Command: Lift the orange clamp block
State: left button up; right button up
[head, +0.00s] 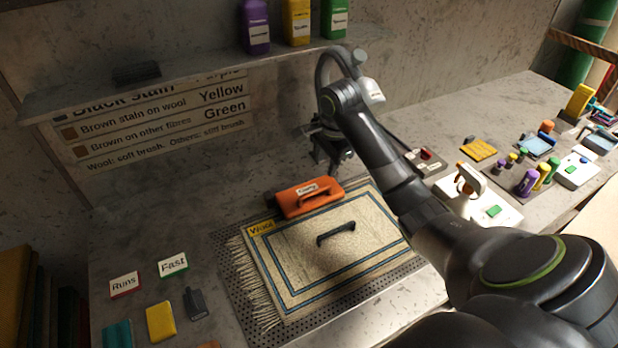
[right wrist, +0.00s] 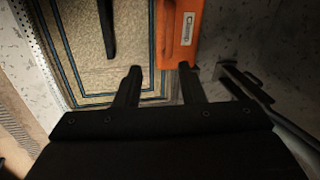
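The orange clamp block (head: 309,198), with a handle and a "Clamp" label, lies along the back edge of the cream rug (head: 290,262). My right gripper (head: 335,172) is above and just behind the block's right end. In the right wrist view the clamp block (right wrist: 180,38) is ahead of my right gripper (right wrist: 159,70), whose fingers are apart with nothing held between them. One fingertip overlaps the block's near end in that view; I cannot tell whether they touch. My left gripper is not in view.
A black handle (head: 336,233) stands on the rug, which lies on a perforated plate. Bottles (head: 297,22) stand on the shelf above. A white device (head: 466,186) and small tubes (head: 528,181) are at right; label cards (head: 173,265) and brushes or pads are at front left.

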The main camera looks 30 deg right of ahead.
notch_tip(320, 180, up, 2)
jog(key=w, duration=0.1)
jog(key=m, duration=0.1)
send_near(316, 190)
jog(key=f, duration=0.4)
jog(key=w+f, duration=0.1)
jog(key=f, duration=0.1)
jog(key=shift+d+f, duration=0.1)
jog(key=shift+f, duration=0.25)
jog(key=shift+w+f, duration=0.15)
jog(key=shift+f, duration=0.55)
grip_shut()
